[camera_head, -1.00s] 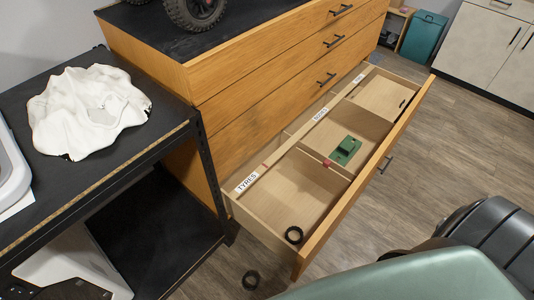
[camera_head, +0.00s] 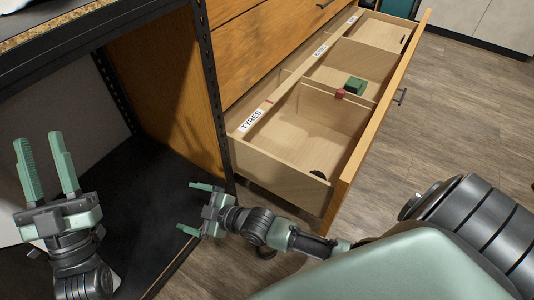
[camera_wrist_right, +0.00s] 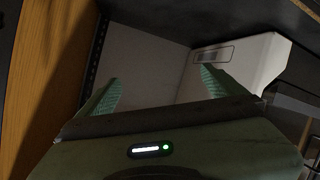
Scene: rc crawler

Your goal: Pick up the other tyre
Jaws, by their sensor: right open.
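One black tyre (camera_head: 317,174) lies in the near compartment of the open drawer, labelled TYRES; the drawer wall hides most of it. A dark shape under my right forearm in the head view may be the floor tyre or part of my arm; I cannot tell which. My right gripper (camera_head: 186,207) is open and empty, left of the drawer by the black shelf's post. In the right wrist view its fingers (camera_wrist_right: 158,85) stand apart with no tyre between them. My left gripper (camera_head: 42,136) is open and empty at the far left, fingers pointing up the picture.
The wooden drawer (camera_head: 345,190) stands out over the floor, with a green block (camera_head: 355,86) and a red piece (camera_head: 340,94) inside. The black shelf unit (camera_head: 215,110) is close to my right gripper. A white case (camera_wrist_right: 262,62) is ahead in the wrist view. Floor right of the drawer is clear.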

